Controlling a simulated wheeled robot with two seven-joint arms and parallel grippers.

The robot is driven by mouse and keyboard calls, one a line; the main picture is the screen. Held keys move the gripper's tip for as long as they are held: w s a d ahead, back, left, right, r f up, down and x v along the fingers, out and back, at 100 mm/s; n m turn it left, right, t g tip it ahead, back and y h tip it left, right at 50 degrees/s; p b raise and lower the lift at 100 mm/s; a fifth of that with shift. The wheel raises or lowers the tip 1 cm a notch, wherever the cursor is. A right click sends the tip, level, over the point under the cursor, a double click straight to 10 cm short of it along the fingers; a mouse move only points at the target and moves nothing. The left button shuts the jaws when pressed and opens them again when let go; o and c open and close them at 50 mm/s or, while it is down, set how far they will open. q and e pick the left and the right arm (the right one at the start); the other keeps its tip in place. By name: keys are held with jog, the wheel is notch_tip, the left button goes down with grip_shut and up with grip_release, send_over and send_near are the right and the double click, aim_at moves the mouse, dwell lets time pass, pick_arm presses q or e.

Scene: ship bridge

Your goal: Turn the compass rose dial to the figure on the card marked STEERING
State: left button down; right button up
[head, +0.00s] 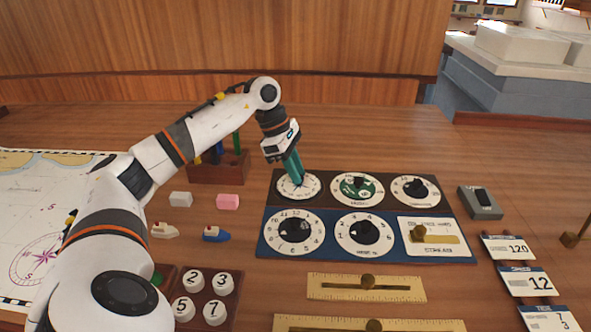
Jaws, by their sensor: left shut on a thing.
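My left gripper (295,172) reaches down from the upper left, with its teal fingers shut on the knob of the top-left dial (311,186). This dial has a white face with small marks round its rim; the fingers hide its knob, and its figures are too small to read. I take it for the compass rose dial, but its label is not readable. A card (508,248) at the right shows 120; its small heading is not clear, though it may be STEERING. My right gripper is not in view.
Close by are a green-centred dial (375,187), another small dial (416,204), two larger dials (294,249) (363,252) and a slider plate (440,252). A SPEED card (526,282) shows 12. A pen rack (232,172) stands behind the arm; brass rulers (325,288) lie in front.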

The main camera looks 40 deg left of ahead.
pick_arm(q)
jog(key=shift+s+n+t+y+b, duration=0.1)
jog(key=shift+n+t+y+b, duration=0.25)
jog(key=shift+n, duration=0.85)
jog(key=n+t, duration=0.1)
jog(key=n, duration=0.2)
jog(key=shift+d+n+y+b, duration=0.1)
jog(key=shift+n+y+b, duration=0.2)
jog(key=shift+y, duration=0.05)
jog(key=shift+s+d+n+t+y, duration=0.1)
jog(key=shift+n+t+y, duration=0.25)
jog(key=shift+n, duration=0.8)
jog(key=shift+d+n+t+y, duration=0.1)
jog(key=shift+n+y, duration=0.45)
jog(key=shift+n, duration=0.6)
jog(key=c, duration=1.3)
grip_release()
jog(key=shift+o, duration=0.2)
jog(key=shift+r, duration=0.1)
jog(key=v, duration=1.2)
